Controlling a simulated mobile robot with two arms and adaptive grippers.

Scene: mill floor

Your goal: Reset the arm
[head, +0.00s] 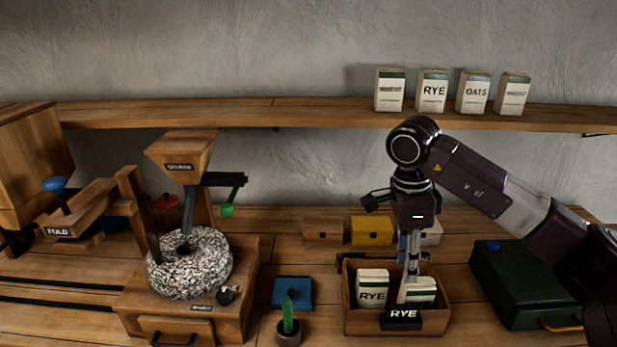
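My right arm comes in from the right and bends down at the wrist. Its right gripper (411,272) points down into a small wooden box (362,328) with a black RYE label. Two packets are in the box: a RYE packet (373,289) on the left, upright, and a second packet (424,291) on the right, slightly tilted. The gripper's narrow fingers overlap the right packet in the picture. I cannot tell whether they are shut on it or merely beside it. My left gripper is not in view.
A stone mill (190,263) with a hopper (181,153) and crank stands left. A blue block (292,291) and small plant (288,322) sit left of the box. A green case (525,285) stands right. A shelf (270,114) holding several packets runs behind.

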